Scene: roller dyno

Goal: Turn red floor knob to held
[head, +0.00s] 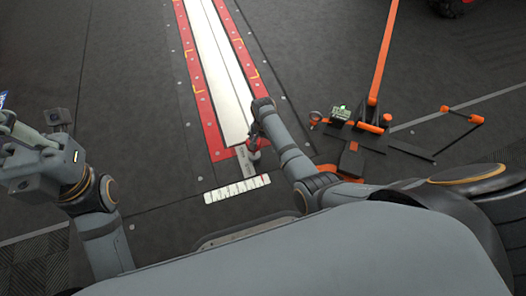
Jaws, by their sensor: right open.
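My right gripper (253,140) reaches down over the near end of a long pale metal strip (219,70) set in red floor plates. Its jaws are open, and its wrist covers part of the floor there. I cannot clearly make out a red knob; the gripper and forearm may hide it. A small grey plate with lettering (243,160) lies just below the gripper. A white marked strip (236,190) lies nearer to me, with a small red mark at its right end. My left gripper (8,140) is at the left edge, partly cut off, away from the strip.
An orange and black floor jack (352,147) with a long upright orange handle (383,50) stands right of my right forearm. Dark floor left of the red plates is clear. A tyre shows at the top right.

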